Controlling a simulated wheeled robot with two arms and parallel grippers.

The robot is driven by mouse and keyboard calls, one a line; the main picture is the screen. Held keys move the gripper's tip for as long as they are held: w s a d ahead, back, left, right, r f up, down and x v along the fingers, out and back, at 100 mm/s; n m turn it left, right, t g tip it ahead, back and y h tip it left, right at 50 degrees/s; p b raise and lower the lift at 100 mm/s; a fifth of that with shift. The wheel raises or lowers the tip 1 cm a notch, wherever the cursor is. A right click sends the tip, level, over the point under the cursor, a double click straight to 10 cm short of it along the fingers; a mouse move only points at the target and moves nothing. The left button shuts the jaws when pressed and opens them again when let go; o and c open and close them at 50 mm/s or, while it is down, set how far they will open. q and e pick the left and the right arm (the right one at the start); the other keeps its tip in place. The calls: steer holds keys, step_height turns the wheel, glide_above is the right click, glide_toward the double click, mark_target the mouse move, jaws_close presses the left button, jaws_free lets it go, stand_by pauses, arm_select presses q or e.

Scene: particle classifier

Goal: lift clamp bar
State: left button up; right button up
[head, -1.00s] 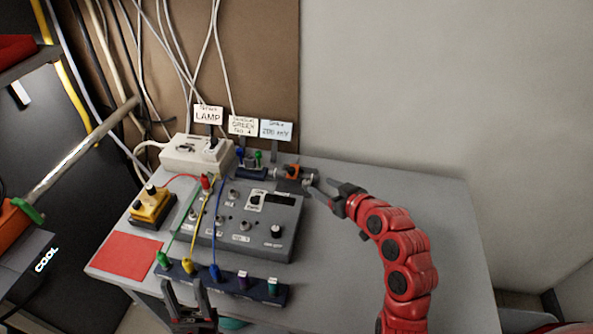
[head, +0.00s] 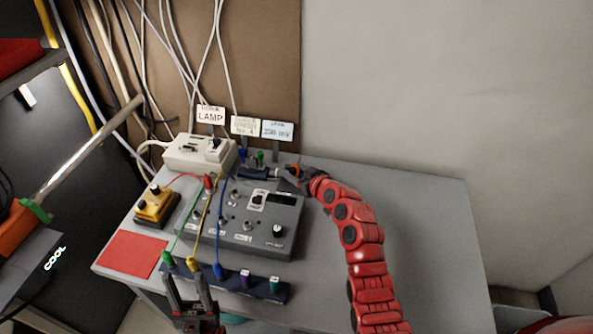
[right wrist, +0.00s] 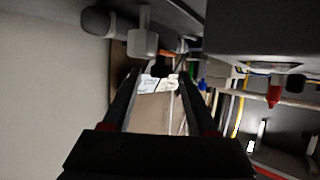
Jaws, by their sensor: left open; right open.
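A small clamp-like fixture with an orange part (head: 294,168) sits at the back edge of the table, right of a dark blue block. I cannot tell for sure which part is the clamp bar. In the right wrist view a dark rounded bar with a pale grey crosspiece (right wrist: 143,38) lies beyond and above the fingers. My right gripper (right wrist: 158,80) is open, with nothing seen between its fingers; in the head view it is at the fixture and partly covers it. My left gripper (head: 188,284) is open and empty near the front connector strip.
A grey control box (head: 262,238) with red, green, yellow and blue leads fills the table's middle. A white power box (head: 185,153), yellow switch box (head: 152,207) and red mat (head: 130,254) lie left. Label cards (head: 277,130) stand behind.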

steer(key=shift+w, duration=0.1)
jaws_close()
stand_by(0.3)
stand_by(1.2)
